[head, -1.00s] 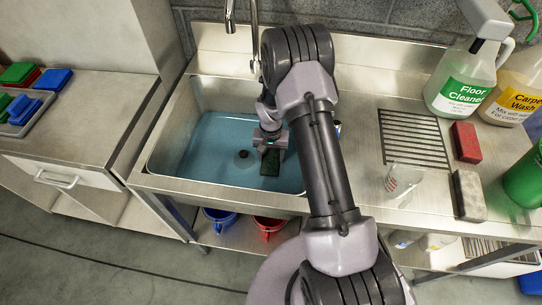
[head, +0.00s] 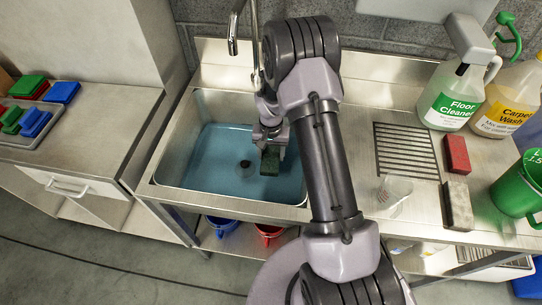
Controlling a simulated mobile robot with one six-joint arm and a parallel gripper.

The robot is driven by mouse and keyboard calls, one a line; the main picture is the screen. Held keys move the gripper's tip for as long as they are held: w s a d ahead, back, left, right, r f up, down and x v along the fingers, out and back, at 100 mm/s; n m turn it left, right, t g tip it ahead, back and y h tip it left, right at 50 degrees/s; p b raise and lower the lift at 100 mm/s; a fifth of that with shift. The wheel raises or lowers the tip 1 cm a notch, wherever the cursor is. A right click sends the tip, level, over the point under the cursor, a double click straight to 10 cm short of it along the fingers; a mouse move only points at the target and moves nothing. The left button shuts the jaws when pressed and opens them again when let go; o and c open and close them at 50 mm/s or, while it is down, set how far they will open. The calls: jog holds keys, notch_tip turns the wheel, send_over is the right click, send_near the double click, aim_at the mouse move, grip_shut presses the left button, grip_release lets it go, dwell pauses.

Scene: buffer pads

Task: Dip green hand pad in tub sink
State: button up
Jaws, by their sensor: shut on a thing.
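The tub sink (head: 172,160) is a steel basin holding blue water, with a dark drain showing in its floor. My gripper (head: 270,150) is over the right part of the basin, pointing down, shut on a dark green hand pad (head: 270,163). The pad hangs upright below the jaws, over the water. I cannot tell whether its lower edge touches the water. My arm hides the right side of the sink.
A faucet (head: 233,35) stands behind the basin. On the right are a drain grate (head: 405,150), a clear cup (head: 393,192), a red pad (head: 456,154), a grey block (head: 457,206), a floor cleaner jug (head: 452,100) and a green pitcher (head: 518,188). Colored pads (head: 36,122) lie on the left counter.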

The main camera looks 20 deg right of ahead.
notch_tip(320, 180, up, 19)
jog(key=p, duration=1.1)
